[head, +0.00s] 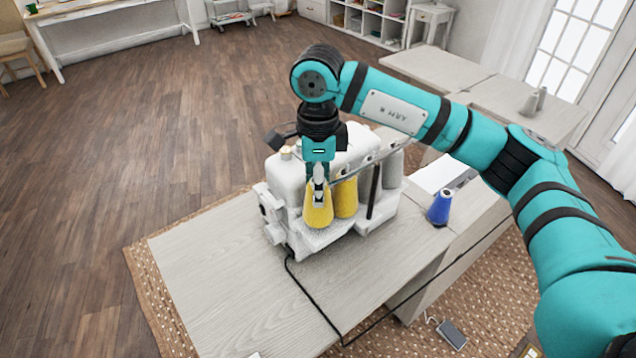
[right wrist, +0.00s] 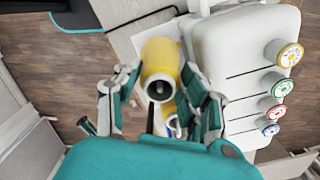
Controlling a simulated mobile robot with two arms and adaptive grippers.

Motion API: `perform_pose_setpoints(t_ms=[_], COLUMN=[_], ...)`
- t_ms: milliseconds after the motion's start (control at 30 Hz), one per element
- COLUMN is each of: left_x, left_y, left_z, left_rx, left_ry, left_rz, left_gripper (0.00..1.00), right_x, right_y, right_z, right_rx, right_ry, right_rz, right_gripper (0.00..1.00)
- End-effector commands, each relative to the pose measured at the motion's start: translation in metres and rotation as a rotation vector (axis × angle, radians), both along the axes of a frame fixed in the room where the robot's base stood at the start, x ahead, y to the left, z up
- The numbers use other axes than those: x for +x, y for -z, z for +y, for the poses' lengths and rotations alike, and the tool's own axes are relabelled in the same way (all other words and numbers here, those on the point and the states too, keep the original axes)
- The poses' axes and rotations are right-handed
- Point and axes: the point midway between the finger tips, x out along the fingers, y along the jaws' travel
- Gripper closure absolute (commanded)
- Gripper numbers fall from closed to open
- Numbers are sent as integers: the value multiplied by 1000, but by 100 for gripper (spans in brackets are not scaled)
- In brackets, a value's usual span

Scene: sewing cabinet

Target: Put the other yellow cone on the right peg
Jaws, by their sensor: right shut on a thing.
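My right gripper (head: 319,190) is shut on a yellow cone (head: 318,210) at the front left of the white sewing machine (head: 290,185). In the right wrist view that cone (right wrist: 160,58) shows its round end between the fingers (right wrist: 158,100). I cannot tell whether it sits on a peg or is held above one. A second yellow cone (head: 345,198) stands upright just right of it, on the machine's thread stand. The pegs under the cones are hidden. My left gripper is not in view.
A blue cone (head: 440,207) stands on the table to the right of the machine. A dark upright rod (head: 374,192) rises near the grey cones. The table (head: 225,265) is clear at the front left. A black cable (head: 308,300) runs over its front part.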

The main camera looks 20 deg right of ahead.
Motion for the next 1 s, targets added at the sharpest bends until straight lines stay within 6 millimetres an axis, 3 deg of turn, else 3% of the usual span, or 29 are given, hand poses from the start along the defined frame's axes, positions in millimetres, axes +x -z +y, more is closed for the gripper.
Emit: perform_pose_setpoints(t_ms=[433, 767, 800, 1000], left_x=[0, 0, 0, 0], left_y=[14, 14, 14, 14], left_z=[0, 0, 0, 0], left_rx=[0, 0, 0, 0], left_ry=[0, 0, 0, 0], left_rz=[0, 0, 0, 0], left_gripper=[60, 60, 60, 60], right_x=[0, 0, 0, 0], right_y=[15, 16, 16, 16], right_z=[0, 0, 0, 0], right_rx=[0, 0, 0, 0], right_ry=[0, 0, 0, 0], right_rz=[0, 0, 0, 0], right_gripper=[100, 100, 55, 31])
